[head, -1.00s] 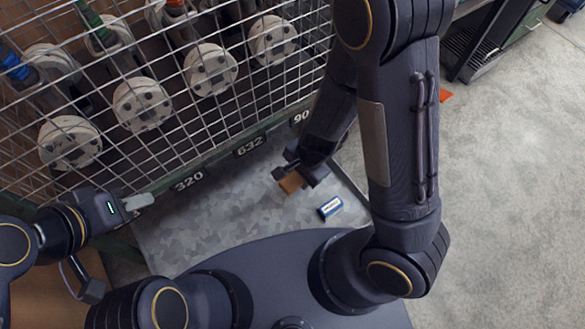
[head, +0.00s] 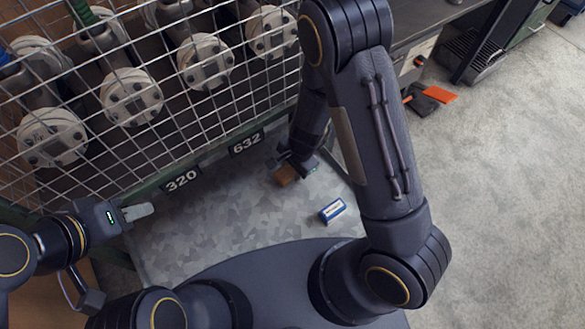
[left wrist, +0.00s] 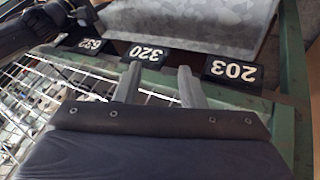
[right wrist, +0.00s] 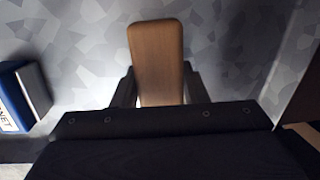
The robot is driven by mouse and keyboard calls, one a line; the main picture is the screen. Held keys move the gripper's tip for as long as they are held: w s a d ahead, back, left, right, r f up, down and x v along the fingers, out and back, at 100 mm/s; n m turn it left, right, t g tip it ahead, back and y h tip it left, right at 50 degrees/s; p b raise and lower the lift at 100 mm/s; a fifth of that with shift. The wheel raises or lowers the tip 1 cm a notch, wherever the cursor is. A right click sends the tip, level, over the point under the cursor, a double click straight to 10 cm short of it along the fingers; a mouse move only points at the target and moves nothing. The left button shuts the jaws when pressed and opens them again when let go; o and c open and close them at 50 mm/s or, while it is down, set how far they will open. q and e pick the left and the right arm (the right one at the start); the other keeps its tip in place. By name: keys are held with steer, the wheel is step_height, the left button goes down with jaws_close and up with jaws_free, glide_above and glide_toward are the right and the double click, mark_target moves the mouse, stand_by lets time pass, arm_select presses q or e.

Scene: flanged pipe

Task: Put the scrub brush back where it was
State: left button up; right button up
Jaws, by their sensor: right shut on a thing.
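The scrub brush shows as a brown wooden block (head: 286,174) in the head view; its wooden top (right wrist: 156,62) also shows in the right wrist view. My right gripper (head: 299,168) is shut on it, one finger on each side, over the grey mottled tray surface. Any bristles are hidden below the wood, and I cannot tell whether it touches the surface. My left gripper (head: 140,212) is at the left near the tray's edge and holds nothing. In the left wrist view its two fingers (left wrist: 158,88) stand apart, beside the green rail.
A blue and white box (head: 332,210) lies on the grey tray (head: 215,225). Number plates 320 (head: 182,180) and 632 (head: 246,144) line the rail below a wire mesh (head: 110,130) with flanged pipes behind. An orange-edged dustpan (head: 440,94) lies on the floor at right.

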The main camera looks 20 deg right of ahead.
steer(key=shift+f+b, duration=0.3)
steer(key=o, duration=1)
steer(key=shift+c, duration=0.2)
steer(key=r+p, duration=0.1)
steer(key=r, duration=0.1)
steer(key=d+r+p, duration=0.1)
steer(key=r+p, duration=0.1)
steer(key=r, duration=0.1)
steer(key=s+r+p, duration=0.1)
steer(key=r+p, duration=0.1)
steer(key=r, duration=0.1)
steer(key=shift+d, duration=0.15)
